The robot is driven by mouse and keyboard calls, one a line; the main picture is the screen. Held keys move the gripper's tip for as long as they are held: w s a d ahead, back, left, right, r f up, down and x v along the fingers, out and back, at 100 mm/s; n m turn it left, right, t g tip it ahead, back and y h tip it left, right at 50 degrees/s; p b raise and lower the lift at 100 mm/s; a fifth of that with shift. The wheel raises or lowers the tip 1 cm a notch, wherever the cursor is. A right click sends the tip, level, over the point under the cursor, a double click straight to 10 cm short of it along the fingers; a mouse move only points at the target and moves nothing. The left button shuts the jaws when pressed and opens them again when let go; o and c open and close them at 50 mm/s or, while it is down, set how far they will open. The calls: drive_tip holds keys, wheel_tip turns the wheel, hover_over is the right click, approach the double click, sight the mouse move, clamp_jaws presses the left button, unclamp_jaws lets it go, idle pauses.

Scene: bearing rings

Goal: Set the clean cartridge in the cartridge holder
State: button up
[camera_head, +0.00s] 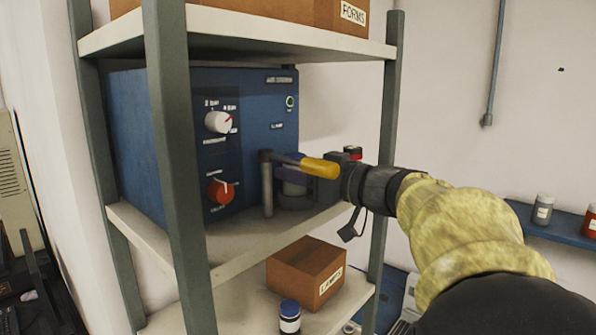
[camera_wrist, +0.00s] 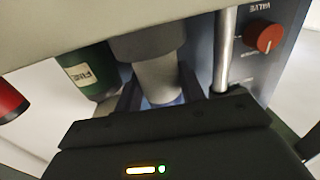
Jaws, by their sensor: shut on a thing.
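My gripper (camera_head: 300,185) reaches from the right over the middle shelf. It is shut on a pale grey cylinder, taken as the cartridge (camera_wrist: 158,78), whose end looks bluish between the fingers. In the head view, the cartridge is largely hidden by my gripper and a yellow handle. A wider dark grey round part, apparently the cartridge holder (camera_wrist: 148,42), is in line with the cartridge and meets it in the wrist view. I cannot tell how deep the cartridge sits. A grey post (camera_head: 267,190) with the yellow handle (camera_head: 320,167) stands beside it.
A blue machine (camera_head: 265,125) with white and red knobs stands behind on the shelf (camera_head: 235,245). The wrist view shows a green container (camera_wrist: 92,72) and a red one (camera_wrist: 10,100). A rack post (camera_head: 172,150) stands in front.

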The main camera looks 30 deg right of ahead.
drive_tip(key=shift+f, duration=0.1)
drive_tip(key=o, duration=0.8)
drive_tip(key=shift+c, duration=0.2)
drive_tip(key=p+v, duration=0.1)
drive_tip(key=v, duration=1)
idle(0.7)
